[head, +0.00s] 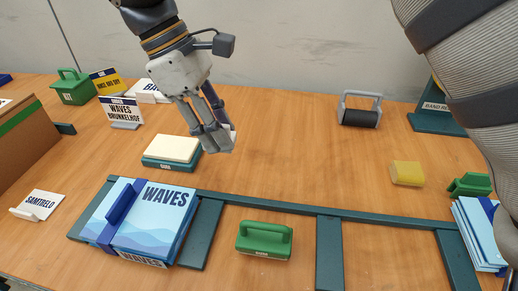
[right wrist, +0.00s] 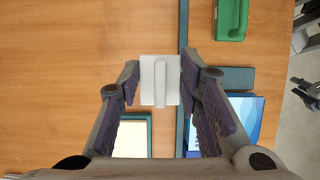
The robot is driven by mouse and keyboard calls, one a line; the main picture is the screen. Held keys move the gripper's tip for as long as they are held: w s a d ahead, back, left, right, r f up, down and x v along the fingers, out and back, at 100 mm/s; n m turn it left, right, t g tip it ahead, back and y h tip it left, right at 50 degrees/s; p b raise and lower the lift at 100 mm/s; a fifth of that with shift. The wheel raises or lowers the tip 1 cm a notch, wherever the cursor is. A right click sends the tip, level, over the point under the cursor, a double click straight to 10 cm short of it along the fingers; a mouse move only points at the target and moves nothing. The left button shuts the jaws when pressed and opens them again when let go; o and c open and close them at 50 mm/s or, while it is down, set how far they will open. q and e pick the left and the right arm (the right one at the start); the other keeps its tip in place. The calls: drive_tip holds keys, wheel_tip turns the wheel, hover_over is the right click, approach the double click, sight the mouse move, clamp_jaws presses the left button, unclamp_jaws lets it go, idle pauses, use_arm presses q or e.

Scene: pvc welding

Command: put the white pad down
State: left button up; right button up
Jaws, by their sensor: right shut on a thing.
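My right gripper (head: 217,141) hangs above the table, just right of a cream block on a teal tray in the head view. It is shut on the white pad (right wrist: 147,97), a pale square with a raised grip bar, which sits between its two fingers in the right wrist view. In the head view only a small part of the pad (head: 232,136) shows at the fingertips. The pad appears above the bare wood, beside a teal rail in the wrist view. My left gripper is not in view.
The teal tray (head: 157,164) holds the cream block (head: 173,148). A blue WAVES stack (head: 158,228) and a green handled block (head: 264,241) lie in front, by the teal rail (head: 290,208). A yellow block (head: 407,173) and a black roller (head: 360,117) stand right. The table's middle is clear.

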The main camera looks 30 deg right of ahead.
drive_tip(key=d, duration=0.3)
approach(269, 172)
drive_tip(key=shift+s+d+f, duration=0.65)
drive_tip(key=shift+s+f, duration=0.05)
drive_tip(key=shift+s, duration=0.1)
drive_tip(key=f, duration=0.4)
drive_tip(key=shift+d, duration=0.3)
drive_tip(key=shift+r, duration=0.15)
drive_tip(key=o, duration=0.8)
drive_tip(key=shift+f, duration=0.2)
drive_tip(key=o, duration=0.4)
